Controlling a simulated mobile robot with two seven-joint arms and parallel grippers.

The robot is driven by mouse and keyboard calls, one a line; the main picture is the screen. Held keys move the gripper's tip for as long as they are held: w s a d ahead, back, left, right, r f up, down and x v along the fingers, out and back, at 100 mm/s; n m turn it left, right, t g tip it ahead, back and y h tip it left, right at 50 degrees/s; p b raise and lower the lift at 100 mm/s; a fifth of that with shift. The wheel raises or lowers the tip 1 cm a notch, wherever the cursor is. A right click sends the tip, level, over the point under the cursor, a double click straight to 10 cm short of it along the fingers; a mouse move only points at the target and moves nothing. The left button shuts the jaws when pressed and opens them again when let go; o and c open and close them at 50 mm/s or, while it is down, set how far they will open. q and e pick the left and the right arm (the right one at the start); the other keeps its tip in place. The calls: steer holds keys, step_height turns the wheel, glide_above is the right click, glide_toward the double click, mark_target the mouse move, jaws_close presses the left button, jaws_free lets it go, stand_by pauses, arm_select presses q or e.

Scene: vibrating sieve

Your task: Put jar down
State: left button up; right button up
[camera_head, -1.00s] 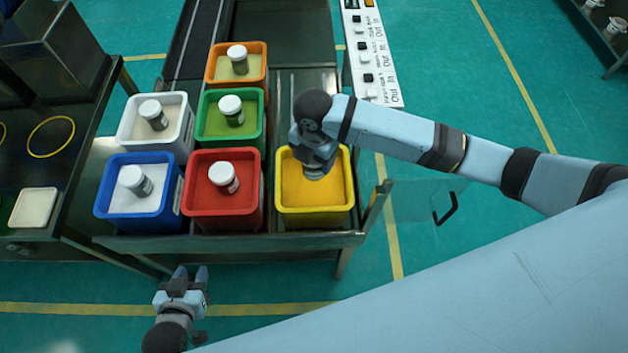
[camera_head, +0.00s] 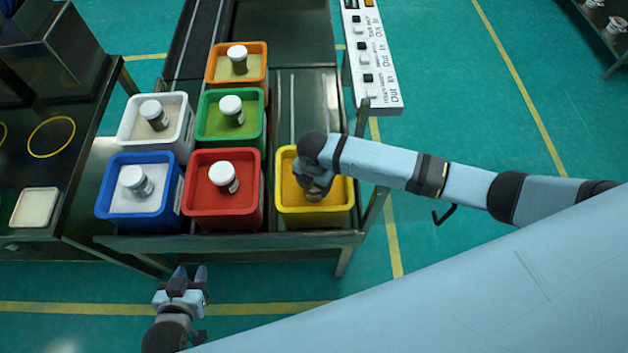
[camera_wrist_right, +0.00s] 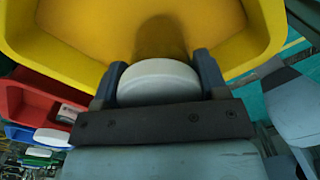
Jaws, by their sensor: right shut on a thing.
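My right gripper (camera_head: 314,186) is over the yellow bin (camera_head: 315,217) at the front right of the cart. It is shut on a jar, whose white lid (camera_wrist_right: 158,80) sits between the two fingers in the right wrist view. The yellow bin (camera_wrist_right: 95,35) fills the top of that view, with a shadow beyond the lid. The gripper hides most of the jar in the head view, and I cannot tell whether its base touches the bin's floor. My left gripper (camera_head: 188,276) is open and empty, in front of the cart.
Several other bins each hold a white-lidded jar: red (camera_head: 215,212), blue (camera_head: 135,215), green (camera_head: 212,138), white (camera_head: 168,140) and orange (camera_head: 256,81). A dark table (camera_head: 55,195) stands left. A white switch panel (camera_head: 372,60) is at the back right.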

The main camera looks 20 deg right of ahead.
steer(key=o, duration=0.9)
steer(key=shift+f, duration=0.15)
steer(key=shift+o, duration=0.2)
step_height(320, 180, up, 12)
steer(key=shift+r, duration=0.2)
